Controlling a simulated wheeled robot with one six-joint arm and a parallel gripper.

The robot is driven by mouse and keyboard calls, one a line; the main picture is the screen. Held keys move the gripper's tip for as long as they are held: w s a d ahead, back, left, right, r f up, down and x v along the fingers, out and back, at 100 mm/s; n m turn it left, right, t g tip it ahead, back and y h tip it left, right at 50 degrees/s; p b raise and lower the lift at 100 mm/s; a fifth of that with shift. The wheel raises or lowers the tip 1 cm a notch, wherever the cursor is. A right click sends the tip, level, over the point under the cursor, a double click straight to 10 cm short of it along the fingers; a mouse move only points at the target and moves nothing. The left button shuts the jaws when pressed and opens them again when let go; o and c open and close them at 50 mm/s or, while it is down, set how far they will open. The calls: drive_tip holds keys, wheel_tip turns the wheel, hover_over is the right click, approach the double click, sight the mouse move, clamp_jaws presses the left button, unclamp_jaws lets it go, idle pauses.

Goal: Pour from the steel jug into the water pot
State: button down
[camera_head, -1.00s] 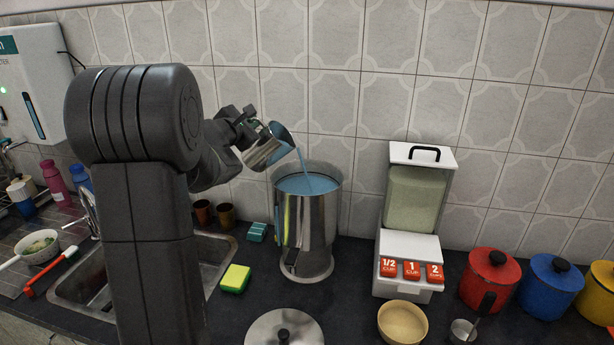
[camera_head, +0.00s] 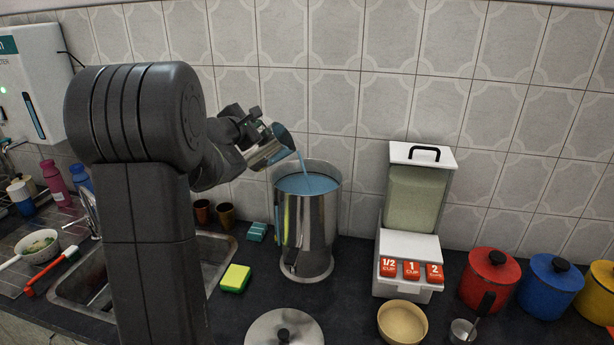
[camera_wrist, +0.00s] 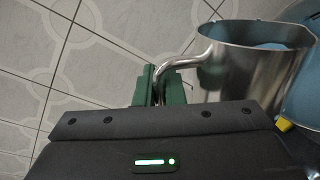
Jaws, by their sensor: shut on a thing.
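The steel jug (camera_head: 266,151) is tilted to the right above the left rim of the water pot. A blue stream runs from its lip into the pot. The water pot (camera_head: 306,232) is a tall steel cylinder standing upright on the counter, with blue liquid (camera_head: 312,184) high inside it, near the rim. My gripper (camera_head: 245,122) is left of and above the pot. In the wrist view, my gripper (camera_wrist: 160,88) is shut on the handle of the jug (camera_wrist: 240,75), and blue liquid shows inside the jug. Part of the pot's inside shows at the right edge there.
A rice dispenser (camera_head: 412,220) stands right of the pot. A steel lid (camera_head: 270,330) and a tan bowl (camera_head: 402,322) lie in front. A yellow-green sponge (camera_head: 236,278) and two brown tumblers (camera_head: 226,213) are left of the pot, beside the sink. The tiled wall is close behind.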

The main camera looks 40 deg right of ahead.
drive_tip(key=shift+s+d+r+m+b, duration=0.3)
drive_tip(key=shift+s+d+m, duration=0.4)
drive_tip(key=shift+m, duration=0.5)
idle(2.3)
drive_tip(key=shift+w+a+f+n+p, duration=0.2)
drive_tip(key=shift+w+a+n+p, duration=0.15)
drive_tip(key=shift+w+a+n, duration=0.5)
drive_tip(key=shift+f+n, duration=0.15)
drive_tip(key=shift+n, duration=0.4)
